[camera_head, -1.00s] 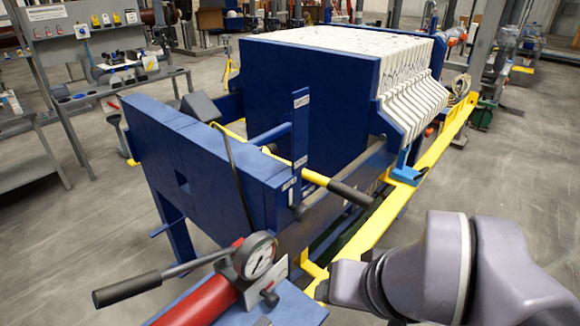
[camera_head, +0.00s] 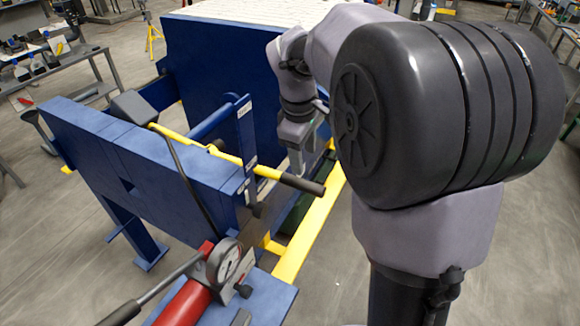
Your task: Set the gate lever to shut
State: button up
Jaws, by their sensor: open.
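The lever that looks like the gate lever is a yellow bar (camera_head: 225,155) ending in a black grip (camera_head: 303,184). It slopes down to the right past an upright blue plate (camera_head: 246,135) with small white labels, whose words are too small to read. My gripper (camera_head: 298,168) points down just above and behind the black grip in the picture. It is open with nothing seen between its fingers. Whether it touches the grip cannot be told.
The blue press frame (camera_head: 95,140) and large blue plate (camera_head: 215,60) stand around the lever. A red pump (camera_head: 185,303) with a gauge (camera_head: 228,262) and its own black handle is at the front. A yellow rail (camera_head: 310,235) runs below. My arm hides the right side.

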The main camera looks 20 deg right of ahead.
aim_at(306, 183)
jog(key=f+b, duration=0.1)
jog(key=f, duration=0.3)
jog(key=w+d+f+b, duration=0.1)
jog(key=f, duration=0.3)
jog(key=d+f+b, duration=0.1)
jog(key=f, duration=0.2)
jog(key=shift+w+f, duration=0.35)
jog(key=shift+f, duration=0.05)
grip_shut()
dwell(0.5)
